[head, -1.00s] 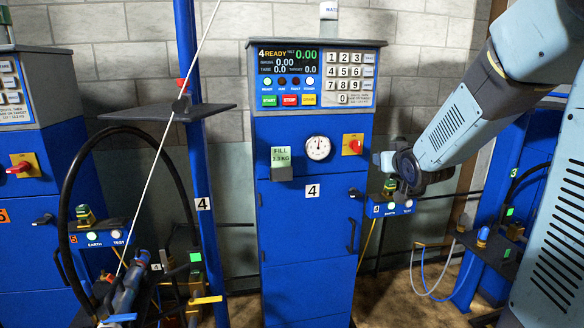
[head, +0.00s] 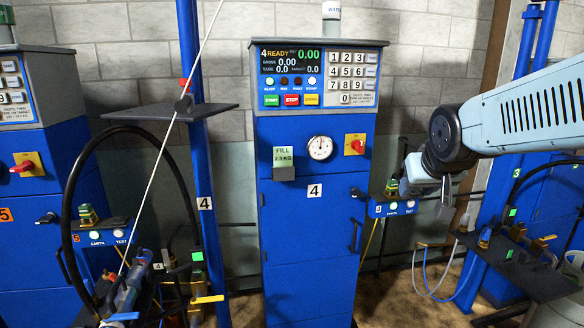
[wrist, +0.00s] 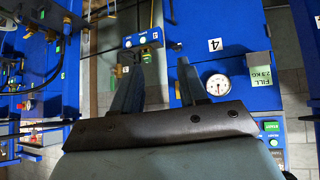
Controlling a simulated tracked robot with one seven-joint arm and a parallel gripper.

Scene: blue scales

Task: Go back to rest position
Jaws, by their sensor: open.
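My grey-blue arm enters the head view from the right edge, its forearm nearly level. My gripper (head: 427,196) hangs from the dark wrist joint, pointing downward in front of the gap to the right of scale 4. In the wrist view my gripper (wrist: 160,62) shows two separate dark fingers with nothing between them. It is open and empty. Scale 4's blue cabinet (head: 310,235) stands upright left of the gripper, apart from it in the picture. Its round gauge (head: 319,148) also shows in the wrist view (wrist: 218,85).
A small earth/test box (head: 395,209) is close to the gripper in the picture. A dark shelf with brass valves (head: 518,262) is at the lower right. A blue post (head: 188,60), black hose (head: 68,200) and white rod (head: 163,140) stand left of scale 4.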

